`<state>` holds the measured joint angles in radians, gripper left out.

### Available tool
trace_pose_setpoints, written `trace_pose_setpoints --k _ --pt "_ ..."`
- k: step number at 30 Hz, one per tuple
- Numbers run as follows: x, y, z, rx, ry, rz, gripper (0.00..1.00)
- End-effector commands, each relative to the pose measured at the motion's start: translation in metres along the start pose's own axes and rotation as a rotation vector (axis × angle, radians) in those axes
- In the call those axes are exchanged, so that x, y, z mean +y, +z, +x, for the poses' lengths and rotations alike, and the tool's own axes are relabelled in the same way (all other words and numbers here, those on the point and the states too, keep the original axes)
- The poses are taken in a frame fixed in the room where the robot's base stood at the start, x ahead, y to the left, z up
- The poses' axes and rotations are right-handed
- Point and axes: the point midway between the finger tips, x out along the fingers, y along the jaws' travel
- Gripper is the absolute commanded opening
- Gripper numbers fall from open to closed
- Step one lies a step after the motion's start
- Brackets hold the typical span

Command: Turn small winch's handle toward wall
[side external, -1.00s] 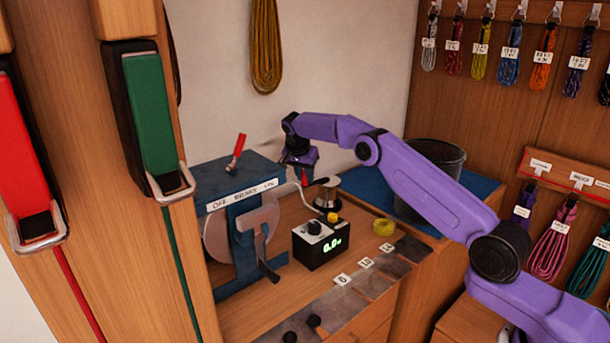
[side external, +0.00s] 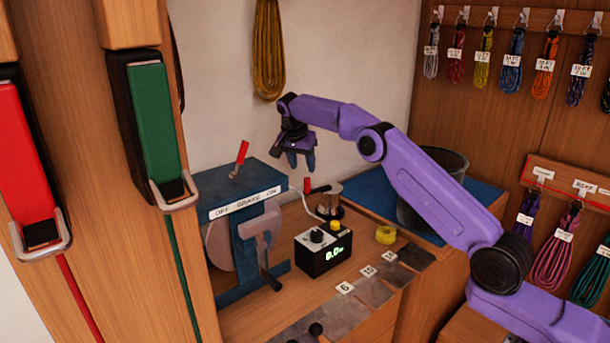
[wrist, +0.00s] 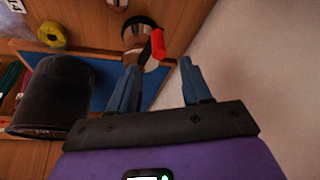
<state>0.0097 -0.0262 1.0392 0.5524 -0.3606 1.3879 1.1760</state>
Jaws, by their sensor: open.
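The small winch (side external: 328,200) is a metal drum on the wooden counter beside the wall. The red grip appears between the finger lines but beyond the tips.
A blue brake box (side external: 240,185) with a red lever stands left of the winch. A dark bucket (side external: 440,170) stands right on a blue mat (side external: 480,192). A yellow coil (side external: 386,235) lies nearby.

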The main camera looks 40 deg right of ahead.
Motion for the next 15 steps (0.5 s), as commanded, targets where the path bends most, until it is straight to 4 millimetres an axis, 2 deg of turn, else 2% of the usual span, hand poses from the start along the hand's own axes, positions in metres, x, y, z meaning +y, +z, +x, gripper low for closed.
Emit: trace_pose_setpoints --k 1,6,15 --pt "0.000 0.000 -0.009 0.001 -0.002 0.001 0.48" --pt "-0.001 0.000 -0.028 0.000 -0.001 -0.001 0.48" --pt "0.000 0.000 -0.036 -0.001 0.001 -0.001 0.48"
